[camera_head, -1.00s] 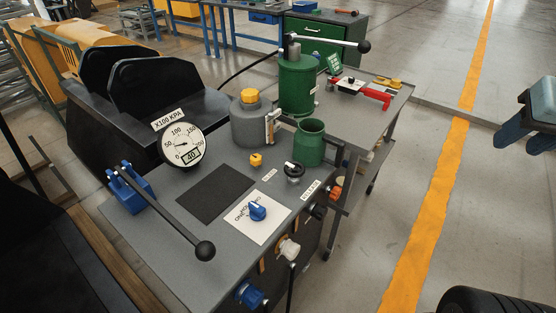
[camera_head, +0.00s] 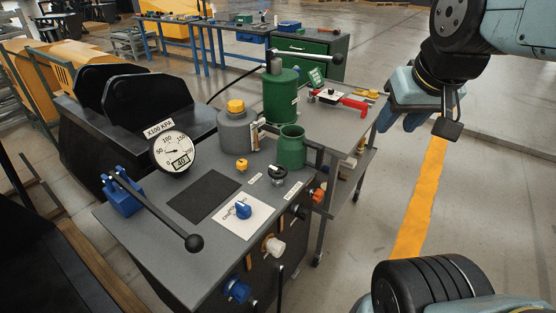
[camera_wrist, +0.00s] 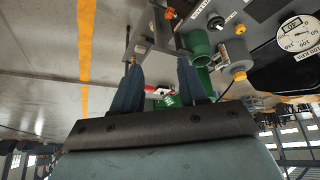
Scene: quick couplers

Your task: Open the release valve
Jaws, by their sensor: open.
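The release valve (camera_head: 277,174) is a black knob on a light metal base, on the grey bench top in front of the green cup. Small labels lie on either side of it; their text is too small to read now. In the wrist view, which is upside down, the valve knob (camera_wrist: 216,23) shows near the top, right of the fingers. My gripper (camera_head: 399,122) is open and empty. It hangs to the right of the bench, well apart from the valve. Its two dark blue fingers (camera_wrist: 158,64) point toward the cart in the wrist view.
A green cup (camera_head: 291,147), green cylinder (camera_head: 281,97) and grey bottle (camera_head: 238,132) stand behind the valve. A long black lever (camera_head: 160,213) crosses the bench's left side. Floor right of the bench is clear.

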